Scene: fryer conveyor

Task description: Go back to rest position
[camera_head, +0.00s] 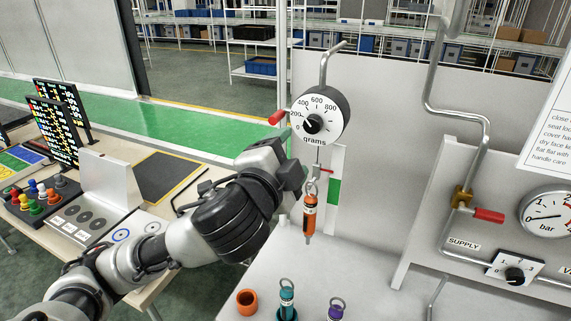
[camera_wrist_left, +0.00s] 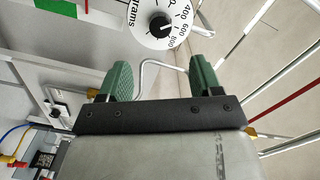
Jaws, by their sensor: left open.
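My left arm reaches in from the left in the head view. Its gripper (camera_head: 290,172) is beside the hanging scale's hook, just left of and above an orange weight (camera_head: 310,216). In the left wrist view the gripper's two green fingers (camera_wrist_left: 161,78) are spread apart with nothing between them. The orange weight hangs upright by its ring below the round grams dial (camera_head: 317,114). The dial also shows at the top of the left wrist view (camera_wrist_left: 157,27). My right gripper is not in view.
On the white bench stand an orange cup (camera_head: 247,302), a teal weight (camera_head: 287,300) and a purple weight (camera_head: 336,310). A supply pipe with a red handle (camera_head: 488,215) and a bar gauge (camera_head: 547,214) are at right. A control desk (camera_head: 75,232) is at left.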

